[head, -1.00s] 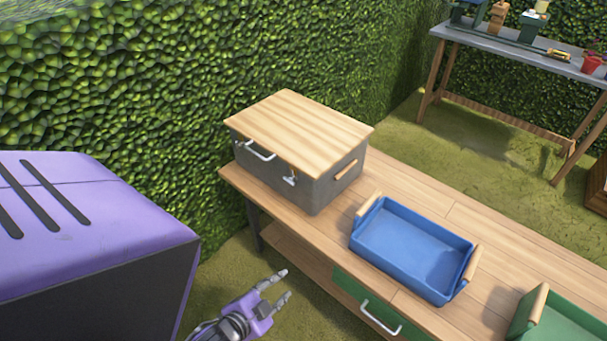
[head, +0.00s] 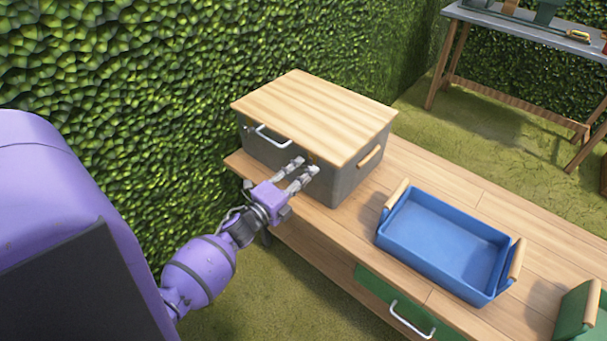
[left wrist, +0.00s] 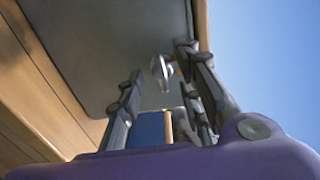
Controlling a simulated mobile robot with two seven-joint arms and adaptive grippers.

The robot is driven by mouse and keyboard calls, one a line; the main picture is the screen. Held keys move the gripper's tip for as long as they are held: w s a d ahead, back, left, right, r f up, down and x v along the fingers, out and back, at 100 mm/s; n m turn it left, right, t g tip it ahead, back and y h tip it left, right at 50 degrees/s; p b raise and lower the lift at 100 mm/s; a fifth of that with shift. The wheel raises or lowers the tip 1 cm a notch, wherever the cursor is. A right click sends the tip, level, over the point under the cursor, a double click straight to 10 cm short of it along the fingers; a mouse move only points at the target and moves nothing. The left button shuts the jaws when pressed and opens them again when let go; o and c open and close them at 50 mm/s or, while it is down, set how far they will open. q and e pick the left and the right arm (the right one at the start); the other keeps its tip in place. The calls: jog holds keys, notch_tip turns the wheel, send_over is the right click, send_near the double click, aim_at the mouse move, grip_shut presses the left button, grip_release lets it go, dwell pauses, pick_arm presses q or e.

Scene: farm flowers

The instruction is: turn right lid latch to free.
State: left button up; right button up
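The grey box (head: 352,182) with a pale wooden lid (head: 315,112) stands closed at the left end of the bench. My left gripper (head: 308,165) is at the box's front face, near its right part, with its two fingers apart. In the left wrist view the metal right lid latch (left wrist: 160,70) shows on the grey face, between the two open fingers and a little beyond them. I cannot tell whether a finger touches it. In the head view the fingers hide the latch. My right gripper is not in view.
A metal handle (head: 270,137) sits on the box front, left of my gripper. A blue tray (head: 440,245) stands on the wooden bench (head: 400,168) to the right, with a green tray (head: 582,310) beyond. A hedge (head: 180,80) rises close behind the box.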

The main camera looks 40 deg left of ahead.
pick_arm(q)
jog(key=shift+w, duration=0.25)
grip_shut()
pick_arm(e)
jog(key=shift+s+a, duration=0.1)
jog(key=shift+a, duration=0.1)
pick_arm(q)
jog(key=shift+n, duration=0.5)
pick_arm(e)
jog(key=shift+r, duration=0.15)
pick_arm(q)
jog(key=shift+d+r+n+p, duration=0.1)
jog(key=shift+n+p, duration=0.75)
jog(key=shift+n, duration=3.35)
jog(key=shift+r+n+p, duration=0.1)
jog(key=shift+n+p, duration=0.7)
jog(key=shift+n, duration=3.4)
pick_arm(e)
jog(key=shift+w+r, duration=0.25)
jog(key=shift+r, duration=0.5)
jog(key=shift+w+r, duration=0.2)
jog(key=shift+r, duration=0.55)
pick_arm(q)
jog(key=shift+n, duration=0.3)
